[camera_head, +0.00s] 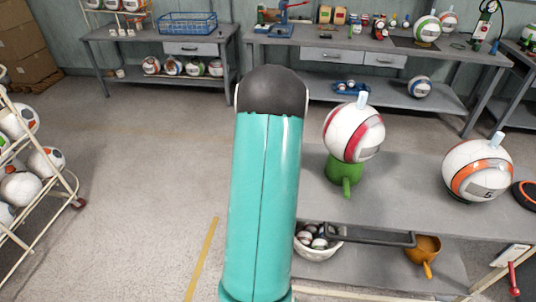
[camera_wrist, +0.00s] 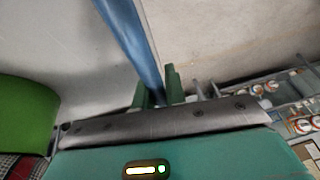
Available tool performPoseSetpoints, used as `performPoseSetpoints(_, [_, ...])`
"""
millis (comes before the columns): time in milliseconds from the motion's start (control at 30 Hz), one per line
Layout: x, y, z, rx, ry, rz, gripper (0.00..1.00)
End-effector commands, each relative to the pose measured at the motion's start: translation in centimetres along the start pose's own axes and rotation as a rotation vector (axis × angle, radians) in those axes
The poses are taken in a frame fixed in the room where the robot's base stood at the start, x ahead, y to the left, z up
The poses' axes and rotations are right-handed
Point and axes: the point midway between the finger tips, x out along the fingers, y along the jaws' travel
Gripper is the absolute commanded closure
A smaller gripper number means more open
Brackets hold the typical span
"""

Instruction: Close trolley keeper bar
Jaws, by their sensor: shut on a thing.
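The trolley (camera_head: 62,183) stands at the left edge of the head view, a cream tube frame with several balls on sloping shelves. Only part of it shows, and I cannot make out its keeper bar there. In the wrist view my gripper (camera_wrist: 158,90) has green fingers around a long blue bar (camera_wrist: 130,35), shut on it. The bar runs up and left out of the picture. The wrist view does not show what the bar is fixed to. In the head view my teal arm fills the middle, and my gripper is not visible.
A grey bench (camera_head: 395,190) at right holds a red-and-white ball (camera_head: 353,133) on a green stand (camera_head: 345,172) and an orange-striped ball (camera_head: 477,170). Workbenches (camera_head: 370,46) line the back wall. The floor (camera_head: 150,170) between trolley and arm is clear. A green rounded object (camera_wrist: 25,110) is close in the wrist view.

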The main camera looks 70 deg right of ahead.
Motion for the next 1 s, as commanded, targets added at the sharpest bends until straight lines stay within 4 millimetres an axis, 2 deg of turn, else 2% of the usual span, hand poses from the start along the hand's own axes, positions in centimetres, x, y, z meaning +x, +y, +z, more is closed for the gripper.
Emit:
performPoseSetpoints(333, [0.05, 0.56, 0.13, 0.032, -0.004, -0.077, 1.00])
performPoseSetpoints(800, [0.09, 0.73, 0.20, 0.036, -0.007, -0.084, 1.00])
performPoseSetpoints(833, [0.09, 0.74, 0.21, 0.036, -0.007, -0.084, 0.86])
performPoseSetpoints(933, [0.07, 0.72, 0.17, 0.036, -0.006, -0.084, 0.66])
performPoseSetpoints(1000, [0.04, 0.68, 0.13, 0.036, -0.005, -0.084, 0.66])
